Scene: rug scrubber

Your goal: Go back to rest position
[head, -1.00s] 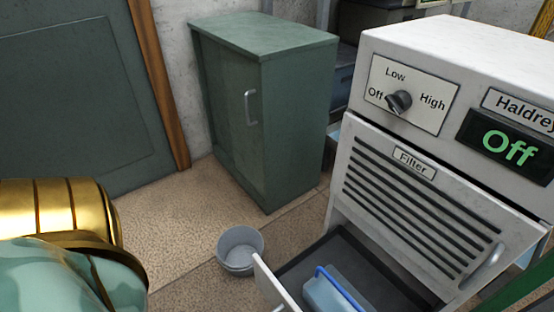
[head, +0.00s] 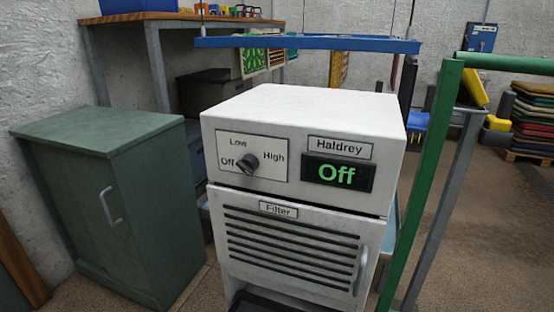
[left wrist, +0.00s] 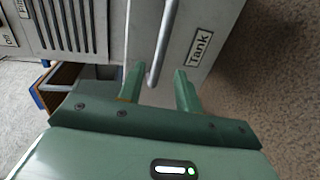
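The grey-white machine (head: 300,115) labelled Haldrey stands in the middle of the head view. The slatted Filter panel (head: 290,245) is below, with a dark open space at the picture's bottom edge. In the left wrist view, my left gripper (left wrist: 160,88) has its two green fingers apart. A bar handle (left wrist: 162,45) on the Tank panel (left wrist: 205,35) shows between the fingers; I cannot tell whether they touch it. My right gripper is in neither view.
A green cabinet (head: 100,200) stands left of the machine. Green (head: 425,180) and grey (head: 440,200) posts rise on the right. A blue bar (head: 305,43) hangs behind the machine. Stacked rugs (head: 533,115) lie at the far right. Open floor (head: 480,230) shows on the right.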

